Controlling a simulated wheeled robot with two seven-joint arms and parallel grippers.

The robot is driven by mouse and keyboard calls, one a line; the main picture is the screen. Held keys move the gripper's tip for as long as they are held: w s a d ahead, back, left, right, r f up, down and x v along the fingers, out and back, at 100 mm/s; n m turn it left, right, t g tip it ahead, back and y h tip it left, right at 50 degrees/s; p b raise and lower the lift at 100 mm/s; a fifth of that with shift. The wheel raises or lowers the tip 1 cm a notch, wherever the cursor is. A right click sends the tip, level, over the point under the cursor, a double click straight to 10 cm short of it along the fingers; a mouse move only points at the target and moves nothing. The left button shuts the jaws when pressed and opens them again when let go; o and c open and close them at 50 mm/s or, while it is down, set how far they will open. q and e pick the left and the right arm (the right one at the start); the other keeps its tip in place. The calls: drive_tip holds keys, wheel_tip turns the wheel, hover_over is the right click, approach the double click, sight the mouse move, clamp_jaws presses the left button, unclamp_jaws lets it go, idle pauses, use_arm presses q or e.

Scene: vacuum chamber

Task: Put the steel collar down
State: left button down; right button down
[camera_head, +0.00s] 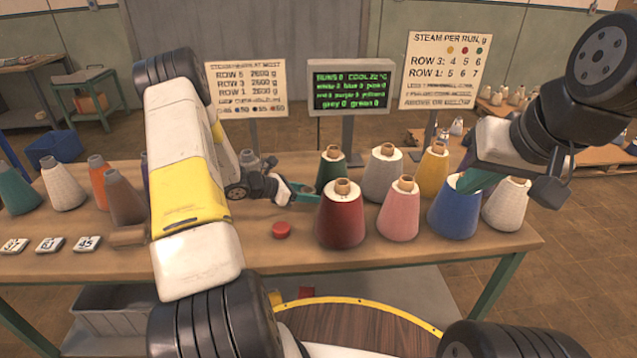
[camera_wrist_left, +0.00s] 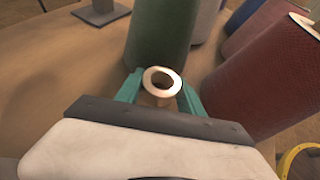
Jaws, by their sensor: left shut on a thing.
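My left gripper (camera_head: 308,192) reaches over the table from the left, beside the dark green cone (camera_head: 330,167) and behind the dark red cone (camera_head: 340,222). In the left wrist view its teal fingers (camera_wrist_left: 162,88) are shut on a short ring with a bright rim and an open bore, which I take as the steel collar (camera_wrist_left: 150,76). I cannot make the collar out in the head view, nor tell if it touches the table. My right gripper (camera_head: 470,180) is at the top of the blue cone (camera_head: 453,218); its finger gap is hidden.
Pink (camera_head: 399,215), grey (camera_head: 382,178), yellow (camera_head: 433,172) and white (camera_head: 506,207) cones crowd the table's right half. A red disc (camera_head: 281,230) lies left of the dark red cone. Signs and a green-lettered display (camera_head: 348,88) stand behind. Several cones and number tiles (camera_head: 50,244) are at left.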

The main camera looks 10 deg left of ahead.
use_arm(q)
drive_tip(key=shift+f, duration=0.25)
drive_tip(key=shift+f, duration=0.2)
drive_tip(key=shift+f, duration=0.4)
drive_tip(key=c, duration=0.7)
unclamp_jaws()
drive_tip(key=shift+r, duration=0.1)
